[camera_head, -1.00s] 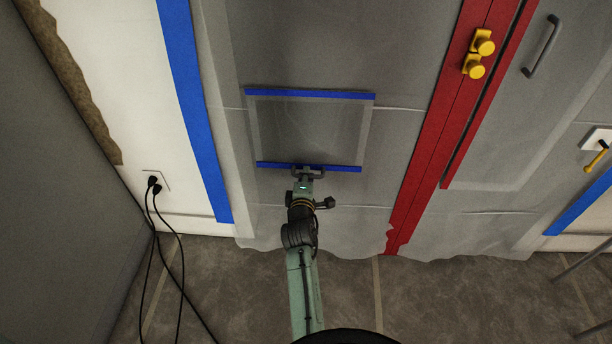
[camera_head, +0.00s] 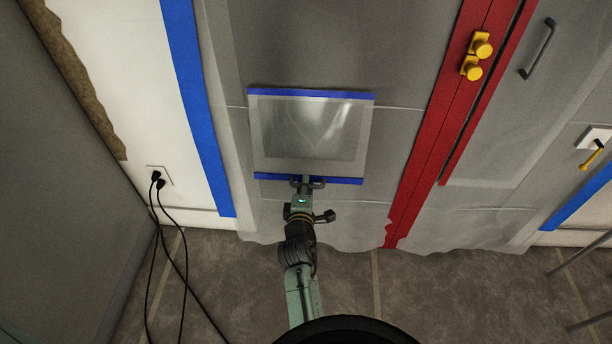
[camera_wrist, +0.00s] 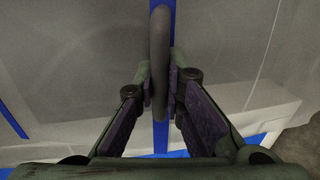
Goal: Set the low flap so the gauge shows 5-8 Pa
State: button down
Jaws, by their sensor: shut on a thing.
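The low flap (camera_head: 270,150) is a translucent plastic sheet with blue tape along its top and bottom edges, low on the grey plastic barrier. A clear, shiny rectangle shows in its middle. A dark bar handle (camera_head: 318,184) sits at its lower blue tape (camera_head: 345,181). My gripper (camera_head: 303,184) is at this handle. In the wrist view, my gripper (camera_wrist: 160,90) has its fingers closed around the handle (camera_wrist: 158,45), with the blue tape (camera_wrist: 161,137) behind it. No gauge shows in either view.
A red zipper strip (camera_head: 440,125) with yellow knobs (camera_head: 471,67) runs to the right of the flap. Black cords (camera_head: 165,240) hang from a wall outlet at left and cross the floor. Metal legs (camera_head: 583,256) stand at the right edge. The floor (camera_head: 440,300) between is clear.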

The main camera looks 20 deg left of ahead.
jog(key=c, duration=1.7)
grip_release()
jog(key=shift+o, duration=0.2)
